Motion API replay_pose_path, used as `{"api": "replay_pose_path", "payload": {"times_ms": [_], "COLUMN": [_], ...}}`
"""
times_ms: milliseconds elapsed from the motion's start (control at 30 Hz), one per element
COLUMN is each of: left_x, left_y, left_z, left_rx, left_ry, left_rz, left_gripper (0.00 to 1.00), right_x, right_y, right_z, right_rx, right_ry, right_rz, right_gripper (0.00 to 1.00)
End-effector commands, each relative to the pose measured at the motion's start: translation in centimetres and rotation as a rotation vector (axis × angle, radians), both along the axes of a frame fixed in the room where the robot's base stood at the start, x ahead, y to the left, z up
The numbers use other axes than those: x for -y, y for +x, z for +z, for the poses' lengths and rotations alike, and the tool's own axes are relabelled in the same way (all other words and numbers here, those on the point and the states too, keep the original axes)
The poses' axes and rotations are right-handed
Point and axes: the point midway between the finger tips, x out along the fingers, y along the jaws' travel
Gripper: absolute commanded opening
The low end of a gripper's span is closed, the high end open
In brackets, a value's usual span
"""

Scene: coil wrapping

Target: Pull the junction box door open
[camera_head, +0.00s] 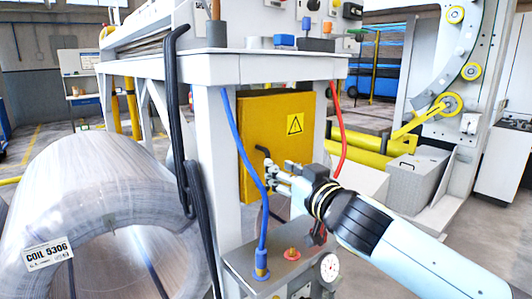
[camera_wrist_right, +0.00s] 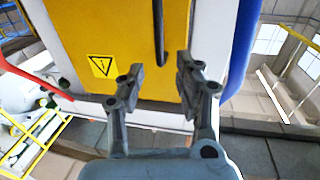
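The junction box door (camera_head: 268,118) is a yellow panel with a warning triangle, set under the grey bench; it looks closed. It fills the upper part of the right wrist view (camera_wrist_right: 95,25). A thin black handle (camera_head: 264,154) is on the door and also shows in the right wrist view (camera_wrist_right: 158,35). My right gripper (camera_head: 270,176) is just in front of the door near the handle. In the right wrist view its two fingers (camera_wrist_right: 160,75) are apart with nothing between them; the handle's end lies just beyond the fingertips. My left gripper is not in view.
A blue hose (camera_head: 242,150) hangs left of the door and a red hose (camera_head: 340,130) right of it. A pedestal (camera_head: 270,265) with a gauge (camera_head: 330,267) stands below my right arm. A large coil (camera_head: 95,190) lies at left.

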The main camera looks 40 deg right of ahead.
Motion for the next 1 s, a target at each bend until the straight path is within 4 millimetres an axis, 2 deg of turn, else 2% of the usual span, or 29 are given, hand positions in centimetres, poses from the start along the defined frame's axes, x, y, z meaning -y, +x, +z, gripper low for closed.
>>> {"api": "replay_pose_path", "payload": {"times_ms": [100, 300, 467, 733, 1000], "left_x": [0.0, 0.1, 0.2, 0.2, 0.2], "left_y": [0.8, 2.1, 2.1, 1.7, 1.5], "left_z": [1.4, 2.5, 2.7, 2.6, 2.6], "left_rx": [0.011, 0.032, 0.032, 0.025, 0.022], "left_ry": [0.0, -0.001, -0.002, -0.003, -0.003], "left_rz": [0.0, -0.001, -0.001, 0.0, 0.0], "left_gripper": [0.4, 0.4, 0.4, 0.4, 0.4], "right_x": [0.3, 0.7, 0.8, 0.8, 0.8], "right_y": [2.6, 5.6, 6.6, 6.7, 6.7], "right_z": [0.5, 0.3, 0.1, 0.0, 0.0], "right_rx": [0.001, 0.0, 0.001, -0.001, -0.001], "right_ry": [0.004, 0.002, 0.0, 0.0, 0.0], "right_rz": [-0.002, -0.001, 0.001, 0.001, 0.0], "right_gripper": [0.34, 0.34, 0.34, 0.34, 0.0]}}
